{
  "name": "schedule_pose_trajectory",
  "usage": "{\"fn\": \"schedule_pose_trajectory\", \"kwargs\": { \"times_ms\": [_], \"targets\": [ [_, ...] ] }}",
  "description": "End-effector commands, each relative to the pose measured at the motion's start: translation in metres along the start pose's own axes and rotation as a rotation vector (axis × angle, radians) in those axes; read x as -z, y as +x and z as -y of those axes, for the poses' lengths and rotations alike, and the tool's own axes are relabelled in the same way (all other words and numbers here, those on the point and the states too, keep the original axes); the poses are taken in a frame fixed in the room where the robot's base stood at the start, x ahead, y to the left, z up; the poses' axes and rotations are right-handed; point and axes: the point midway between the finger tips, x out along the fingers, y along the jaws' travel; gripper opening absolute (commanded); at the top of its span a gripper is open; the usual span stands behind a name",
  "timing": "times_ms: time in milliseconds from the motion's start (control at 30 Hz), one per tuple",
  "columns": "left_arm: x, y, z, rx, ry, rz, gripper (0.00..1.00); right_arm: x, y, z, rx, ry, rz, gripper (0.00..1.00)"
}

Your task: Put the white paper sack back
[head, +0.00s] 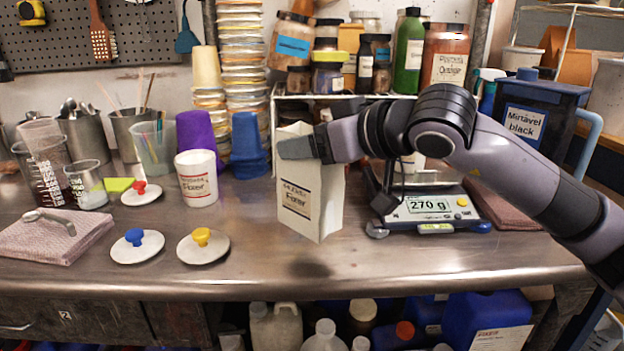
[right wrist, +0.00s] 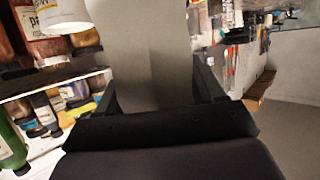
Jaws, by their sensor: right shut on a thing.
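The white paper sack (head: 322,200), with a tan label ending in "Fixer", is upright above the middle of the bench. My right gripper (head: 298,148) is shut on its upper part, reaching in from the right. I cannot tell whether the sack's base touches the steel top. In the right wrist view the pale sack (right wrist: 150,55) fills the space between the dark fingers of the right gripper (right wrist: 153,95). My left gripper is not in view.
A scale (head: 430,208) reading 270 g stands right of the sack. A white "Fixer" tub (head: 197,178) and lids with yellow (head: 203,247), blue (head: 136,246) and red knobs are left. A shelf of jars (head: 365,97) is behind. The front middle bench is clear.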

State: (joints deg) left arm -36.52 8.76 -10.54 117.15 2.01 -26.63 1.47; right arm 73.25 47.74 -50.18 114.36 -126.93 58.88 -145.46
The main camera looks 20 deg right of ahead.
Motion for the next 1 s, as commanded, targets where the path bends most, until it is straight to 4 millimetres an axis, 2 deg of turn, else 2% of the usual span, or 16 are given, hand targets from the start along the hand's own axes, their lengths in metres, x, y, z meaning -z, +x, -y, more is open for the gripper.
{"fn": "schedule_pose_trajectory", "kwargs": {
  "times_ms": [167, 400, 867, 900, 967, 1000],
  "targets": [
    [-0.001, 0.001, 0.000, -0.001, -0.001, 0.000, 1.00, -0.014, 0.005, -0.001, -0.001, 0.000, -0.001, 0.05],
    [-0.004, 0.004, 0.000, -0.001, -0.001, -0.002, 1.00, -0.046, 0.017, 0.000, 0.000, 0.000, 0.000, 0.05],
    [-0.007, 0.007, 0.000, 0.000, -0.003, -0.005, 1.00, -0.054, 0.019, -0.001, -0.001, -0.001, -0.003, 0.05],
    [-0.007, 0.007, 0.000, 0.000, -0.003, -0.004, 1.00, -0.053, 0.019, -0.001, -0.001, -0.001, -0.001, 0.74],
    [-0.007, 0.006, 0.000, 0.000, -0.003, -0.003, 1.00, -0.053, 0.019, -0.001, -0.001, -0.001, -0.001, 0.93],
    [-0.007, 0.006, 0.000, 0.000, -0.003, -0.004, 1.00, -0.053, 0.019, -0.001, -0.001, -0.001, -0.001, 0.93]
  ]
}}
